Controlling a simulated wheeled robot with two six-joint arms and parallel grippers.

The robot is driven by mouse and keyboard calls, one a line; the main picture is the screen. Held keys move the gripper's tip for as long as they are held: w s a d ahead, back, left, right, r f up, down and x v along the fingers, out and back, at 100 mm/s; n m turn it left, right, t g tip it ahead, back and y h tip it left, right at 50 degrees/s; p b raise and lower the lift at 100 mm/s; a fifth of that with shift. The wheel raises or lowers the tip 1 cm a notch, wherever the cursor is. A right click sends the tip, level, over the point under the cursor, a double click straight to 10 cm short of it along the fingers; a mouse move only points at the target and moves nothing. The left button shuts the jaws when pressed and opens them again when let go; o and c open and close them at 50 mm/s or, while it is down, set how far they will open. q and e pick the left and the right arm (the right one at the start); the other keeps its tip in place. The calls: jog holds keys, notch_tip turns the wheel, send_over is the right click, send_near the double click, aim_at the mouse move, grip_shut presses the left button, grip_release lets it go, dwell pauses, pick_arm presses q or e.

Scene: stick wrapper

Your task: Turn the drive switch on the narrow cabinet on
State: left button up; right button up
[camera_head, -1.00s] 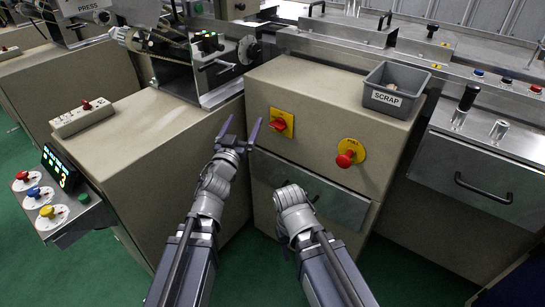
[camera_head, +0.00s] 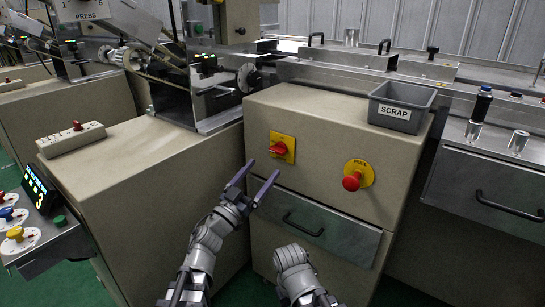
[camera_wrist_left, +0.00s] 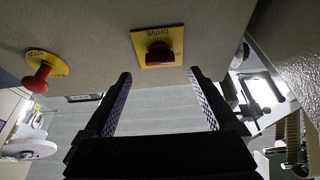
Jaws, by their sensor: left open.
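The drive switch (camera_head: 279,149) is a red rotary knob on a yellow square plate, on the upper left of the narrow cabinet's (camera_head: 325,140) front face. In the left wrist view the drive switch (camera_wrist_left: 159,52) shows beyond the fingertips, on a plate lettered DRIVE. My left gripper (camera_head: 253,181) is open and empty, below and left of the switch and apart from it. It also shows in the left wrist view (camera_wrist_left: 160,80), with the switch above the gap between its fingers. My right arm shows at the bottom middle; its fingers are hidden.
A red mushroom button (camera_head: 352,181) on a yellow round PULL plate sits right of the switch. A drawer with a dark handle (camera_head: 303,224) lies below. A grey SCRAP bin (camera_head: 401,106) stands on top. A beige cabinet (camera_head: 140,175) stands close on the left.

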aim_at(278, 150)
pick_arm(q)
jog(key=p+x, duration=0.2)
jog(key=x, duration=0.4)
jog(key=shift+w+d, duration=0.1)
jog(key=c, duration=1.4)
jog(key=shift+o, duration=0.2)
